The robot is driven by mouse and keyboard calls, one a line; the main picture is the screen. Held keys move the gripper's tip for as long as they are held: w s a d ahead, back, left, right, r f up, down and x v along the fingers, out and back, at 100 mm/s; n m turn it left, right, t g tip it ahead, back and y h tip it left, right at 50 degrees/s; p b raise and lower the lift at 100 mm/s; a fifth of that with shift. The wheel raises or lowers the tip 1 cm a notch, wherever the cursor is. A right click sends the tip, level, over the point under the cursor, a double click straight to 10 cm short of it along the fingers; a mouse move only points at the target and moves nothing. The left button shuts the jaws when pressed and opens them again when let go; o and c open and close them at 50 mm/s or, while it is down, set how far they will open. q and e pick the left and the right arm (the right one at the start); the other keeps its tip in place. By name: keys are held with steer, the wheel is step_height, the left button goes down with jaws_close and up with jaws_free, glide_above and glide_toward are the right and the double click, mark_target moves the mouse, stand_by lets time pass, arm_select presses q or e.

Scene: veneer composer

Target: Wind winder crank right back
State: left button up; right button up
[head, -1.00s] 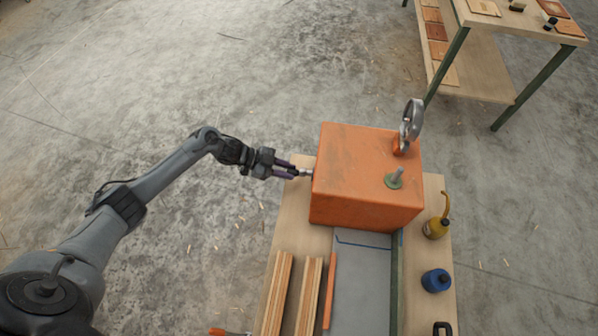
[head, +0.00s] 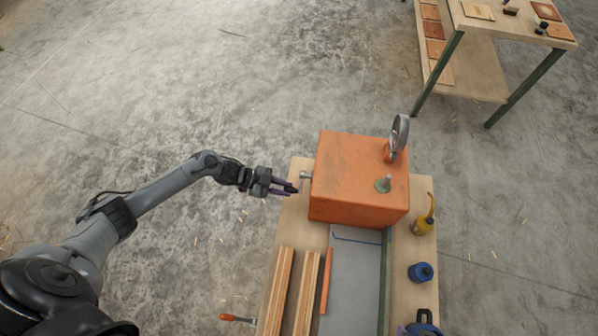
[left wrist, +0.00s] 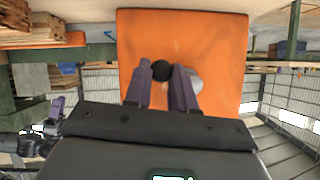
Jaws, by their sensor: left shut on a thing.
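The orange winder box (head: 345,165) stands on the wooden bench. Its crank sticks out of the left side, with a short silver shaft (head: 306,175) visible in the head view. My left gripper (head: 293,188) is beside that side, slightly nearer me than the shaft. In the left wrist view, the black crank knob (left wrist: 158,71) sits between its two purple fingers (left wrist: 163,88), which are shut on it. A grey round part (left wrist: 195,80) shows behind the right finger. My right gripper (left wrist: 57,106) appears at the left of the wrist view; its jaw opening is unclear.
Long wood strips (head: 291,285) and a grey bed (head: 355,270) lie on the bench's near side. A yellow oil can (head: 423,224) and blue bottle (head: 420,272) stand at its right. A table (head: 475,70) stands at back right. Floor left of the box is clear.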

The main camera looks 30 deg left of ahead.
arm_select(q)
steer(key=o, duration=0.7)
steer(key=shift+d+f, duration=0.1)
steer(key=shift+c, duration=0.5)
